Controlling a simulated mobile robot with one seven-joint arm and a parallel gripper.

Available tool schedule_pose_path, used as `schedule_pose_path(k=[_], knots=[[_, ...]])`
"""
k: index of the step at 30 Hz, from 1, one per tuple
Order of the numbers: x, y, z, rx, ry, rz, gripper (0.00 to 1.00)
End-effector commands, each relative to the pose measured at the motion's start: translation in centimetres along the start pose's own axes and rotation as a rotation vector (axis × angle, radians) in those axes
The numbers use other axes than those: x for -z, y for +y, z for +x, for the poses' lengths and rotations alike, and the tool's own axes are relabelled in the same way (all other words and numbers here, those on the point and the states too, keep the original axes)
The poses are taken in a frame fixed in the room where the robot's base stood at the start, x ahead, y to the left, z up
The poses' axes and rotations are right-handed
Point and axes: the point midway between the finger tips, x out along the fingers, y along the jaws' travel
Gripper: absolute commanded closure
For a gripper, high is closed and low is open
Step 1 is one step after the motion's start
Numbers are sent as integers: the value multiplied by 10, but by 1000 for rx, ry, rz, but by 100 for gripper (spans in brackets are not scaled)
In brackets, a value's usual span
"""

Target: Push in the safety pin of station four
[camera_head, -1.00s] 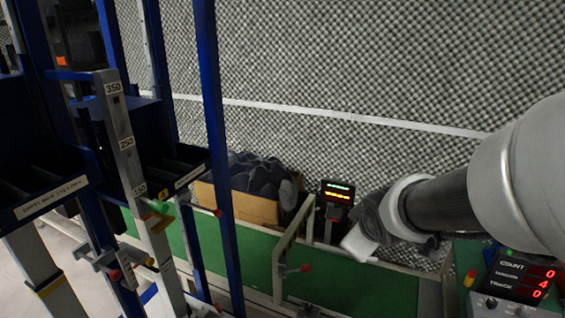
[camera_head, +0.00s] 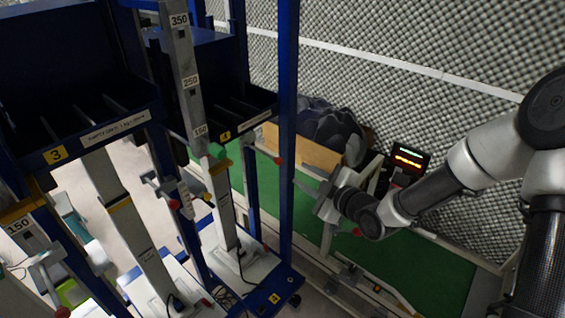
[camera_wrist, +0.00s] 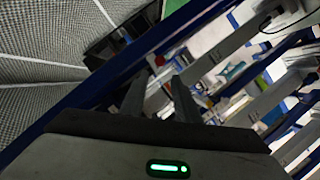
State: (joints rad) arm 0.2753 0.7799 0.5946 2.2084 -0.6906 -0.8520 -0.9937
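Station four's bin, marked 4 (camera_head: 224,136), hangs left of the blue upright in the head view. Its scaled post (camera_head: 185,75) and its base, also marked 4 (camera_head: 275,298), show too. A red knob (camera_head: 278,161) sits near the bin's right end, by the upright. Another red knob (camera_head: 174,204) is on a clamp left of the post. I cannot tell which knob is the safety pin or how deep it sits. My gripper (camera_head: 304,188) is right of the upright, pointing left, apart from the knobs. In the wrist view my gripper (camera_wrist: 160,92) has parted fingers with nothing between them.
The blue upright (camera_head: 288,100) stands between my gripper and the post. A cardboard box (camera_head: 305,152) of dark pieces and a lit display (camera_head: 408,160) are behind. Station three's bin (camera_head: 90,135) is left.

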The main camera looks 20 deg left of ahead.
Motion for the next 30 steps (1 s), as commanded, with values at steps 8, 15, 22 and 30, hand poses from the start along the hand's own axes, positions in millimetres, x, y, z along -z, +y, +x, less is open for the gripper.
schedule_pose_path(k=[8, 15, 22, 30], knots=[[1, -1, 63, 2, 1, 2, 71], [0, 0, 104, 1, 0, 2, 71], [-1, 0, 120, 1, -3, 2, 71], [-1, 0, 122, 1, -3, 1, 71]])
